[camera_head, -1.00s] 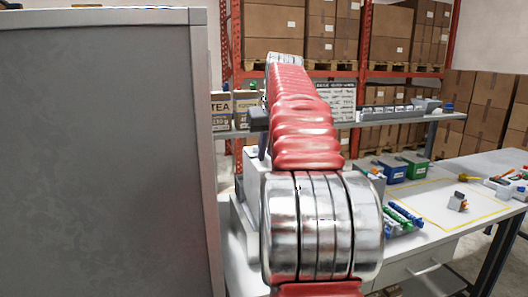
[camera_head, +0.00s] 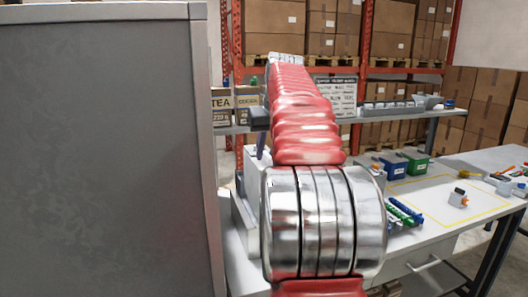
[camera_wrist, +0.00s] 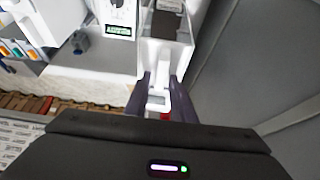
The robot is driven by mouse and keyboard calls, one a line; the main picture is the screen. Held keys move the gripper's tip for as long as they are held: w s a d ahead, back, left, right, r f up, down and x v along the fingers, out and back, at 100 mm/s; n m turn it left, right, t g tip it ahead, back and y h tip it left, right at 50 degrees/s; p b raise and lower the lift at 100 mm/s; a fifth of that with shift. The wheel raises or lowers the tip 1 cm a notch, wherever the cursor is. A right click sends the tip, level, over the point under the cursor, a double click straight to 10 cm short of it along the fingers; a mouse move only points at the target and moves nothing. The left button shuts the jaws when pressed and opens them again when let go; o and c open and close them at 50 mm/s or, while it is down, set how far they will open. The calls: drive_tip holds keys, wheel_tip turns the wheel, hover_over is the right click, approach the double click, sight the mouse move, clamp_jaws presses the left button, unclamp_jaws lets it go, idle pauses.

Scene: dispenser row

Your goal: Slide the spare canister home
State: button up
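In the wrist view, the spare canister (camera_wrist: 179,51) appears as a white, open-topped box with dark brown contents at its far end. A pale handle (camera_wrist: 158,100) sticks out from it toward my camera. My gripper (camera_wrist: 161,84) has its dark purple fingers on both sides of this handle and looks closed on it. In the head view my red and silver arm hides the canister and most of the gripper. A purple finger (camera_head: 261,145) shows left of the arm. How deep the canister sits cannot be told.
A white dispenser with a green display (camera_wrist: 118,29) stands left of the canister; a small grey block (camera_wrist: 81,41) lies on its ledge. A large grey panel (camera_head: 105,150) fills the head view's left. The table (camera_head: 440,235) holds blue and green bins (camera_head: 394,165) and a yellow-outlined area.

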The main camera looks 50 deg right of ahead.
drive_tip(key=shift+o, duration=1)
drive_tip(key=shift+f, duration=0.1)
drive_tip(key=v, duration=1.4)
drive_tip(key=shift+c, duration=0.4)
